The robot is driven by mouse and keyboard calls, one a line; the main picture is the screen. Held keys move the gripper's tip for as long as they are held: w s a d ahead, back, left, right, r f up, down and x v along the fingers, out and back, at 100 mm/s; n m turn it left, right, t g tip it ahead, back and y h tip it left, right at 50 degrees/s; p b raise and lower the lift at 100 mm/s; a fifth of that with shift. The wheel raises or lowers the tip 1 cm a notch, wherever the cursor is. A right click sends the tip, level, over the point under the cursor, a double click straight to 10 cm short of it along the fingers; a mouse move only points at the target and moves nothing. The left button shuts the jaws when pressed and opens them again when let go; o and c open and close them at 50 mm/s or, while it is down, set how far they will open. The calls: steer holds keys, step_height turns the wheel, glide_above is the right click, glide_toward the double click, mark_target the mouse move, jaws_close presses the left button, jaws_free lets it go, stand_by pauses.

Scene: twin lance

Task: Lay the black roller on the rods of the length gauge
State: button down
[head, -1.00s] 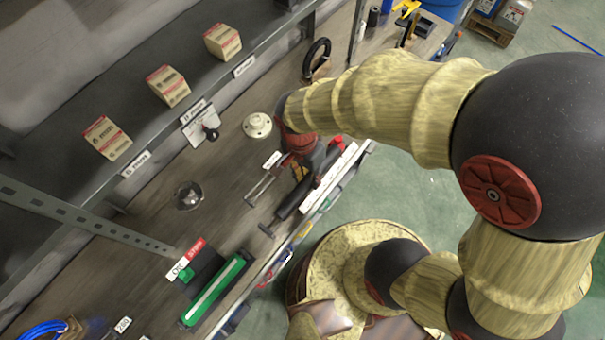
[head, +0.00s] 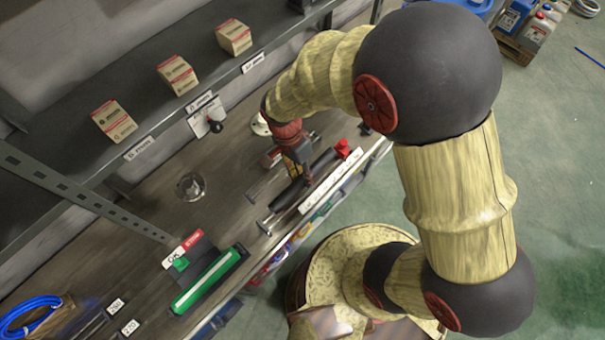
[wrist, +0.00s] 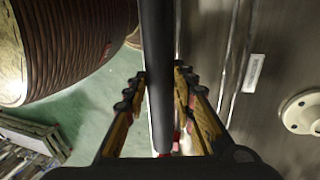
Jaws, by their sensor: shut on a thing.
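The black roller (head: 286,201) is a long dark cylinder with a thin end at its lower left. My gripper (head: 300,178) is shut on it, above the bench near the front edge. In the wrist view the roller (wrist: 158,75) runs lengthwise between the two fingers (wrist: 160,85). The length gauge's thin parallel rods (wrist: 234,62) lie to the right of the roller in the wrist view, with a white label beside them. In the head view the rods (head: 262,188) are partly hidden by my gripper. The roller appears apart from them; its height is unclear.
A white strip (head: 324,184) runs along the bench's front edge, with a red part (head: 343,149) near the roller's far end. A green-topped tray (head: 208,282), a clear round dish (head: 191,187) and a cream round fixture (wrist: 303,113) stand nearby. Shelf boxes stand behind.

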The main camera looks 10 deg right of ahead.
steer(key=shift+f+b, duration=2.05)
steer(key=shift+f, duration=1.1)
steer(key=c, duration=1.4)
jaws_free()
steer(key=v, duration=1.2)
